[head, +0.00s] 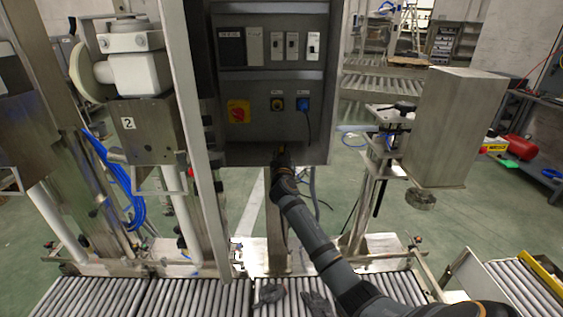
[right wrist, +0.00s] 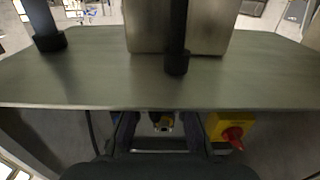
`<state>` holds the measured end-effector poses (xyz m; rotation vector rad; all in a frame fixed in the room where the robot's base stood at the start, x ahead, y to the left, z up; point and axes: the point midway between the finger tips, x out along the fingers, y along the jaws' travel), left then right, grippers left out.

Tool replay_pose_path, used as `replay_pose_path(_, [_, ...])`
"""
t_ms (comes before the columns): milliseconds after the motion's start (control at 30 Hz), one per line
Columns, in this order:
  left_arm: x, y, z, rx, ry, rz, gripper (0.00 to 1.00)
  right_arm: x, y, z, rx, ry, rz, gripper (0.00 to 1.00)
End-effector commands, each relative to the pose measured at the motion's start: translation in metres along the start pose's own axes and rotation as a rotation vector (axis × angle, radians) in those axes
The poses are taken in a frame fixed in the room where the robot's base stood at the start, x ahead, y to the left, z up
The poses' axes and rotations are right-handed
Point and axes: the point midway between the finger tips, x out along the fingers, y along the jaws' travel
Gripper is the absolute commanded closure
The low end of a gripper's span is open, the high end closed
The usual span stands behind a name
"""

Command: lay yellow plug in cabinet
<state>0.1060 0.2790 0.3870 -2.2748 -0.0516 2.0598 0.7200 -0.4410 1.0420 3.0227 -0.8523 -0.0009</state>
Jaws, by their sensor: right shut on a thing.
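The cabinet (head: 270,75) stands open at the centre of the head view, its grey panel facing me. My right gripper (head: 281,155) is at the cabinet's lower edge, below the panel's sockets. Two dark grey fingers at the bottom of the head view seem to be my left gripper (head: 294,297), apart and empty above the rollers.
A steel box (head: 455,125) stands right of the cabinet. Roller conveyors (head: 108,298) run along the bottom.

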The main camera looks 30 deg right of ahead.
Motion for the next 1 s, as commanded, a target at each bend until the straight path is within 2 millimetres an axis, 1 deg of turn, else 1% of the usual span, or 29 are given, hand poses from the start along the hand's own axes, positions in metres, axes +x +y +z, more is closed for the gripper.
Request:
replay_pose_path(33, [0.0047, 0.0003, 0.0004, 0.000, 0.000, 0.000, 0.60, 0.0023, 0.0001, 0.0027, 0.000, 0.001, 0.000, 1.00])
replay_pose_path(100, [0.0059, 0.0004, 0.0006, 0.000, 0.000, 0.000, 0.60, 0.0044, 0.0002, 0.0029, 0.000, 0.001, 0.000, 1.00])
replay_pose_path(400, [0.0056, 0.0003, 0.0004, 0.000, 0.000, 0.000, 0.60, 0.0057, 0.0001, 0.0018, 0.000, 0.000, 0.000, 1.00])
replay_pose_path(433, [0.0056, 0.0003, 0.0003, 0.000, 0.000, 0.000, 0.60, 0.0056, 0.0002, 0.0018, 0.000, 0.000, 0.000, 0.79])
replay_pose_path(600, [0.0056, 0.0003, 0.0003, 0.000, 0.001, 0.000, 0.60, 0.0055, 0.0001, 0.0020, 0.000, 0.000, 0.000, 0.56])
replay_pose_path(900, [0.0057, -0.0016, 0.0008, 0.001, 0.001, -0.002, 0.60, 0.0047, 0.0000, 0.0025, 0.001, 0.000, 0.000, 0.55])
replay_pose_path(1000, [0.0057, -0.0014, 0.0010, 0.001, 0.000, -0.002, 0.60, -0.0030, -0.0001, 0.0033, 0.001, -0.001, 0.000, 0.55])
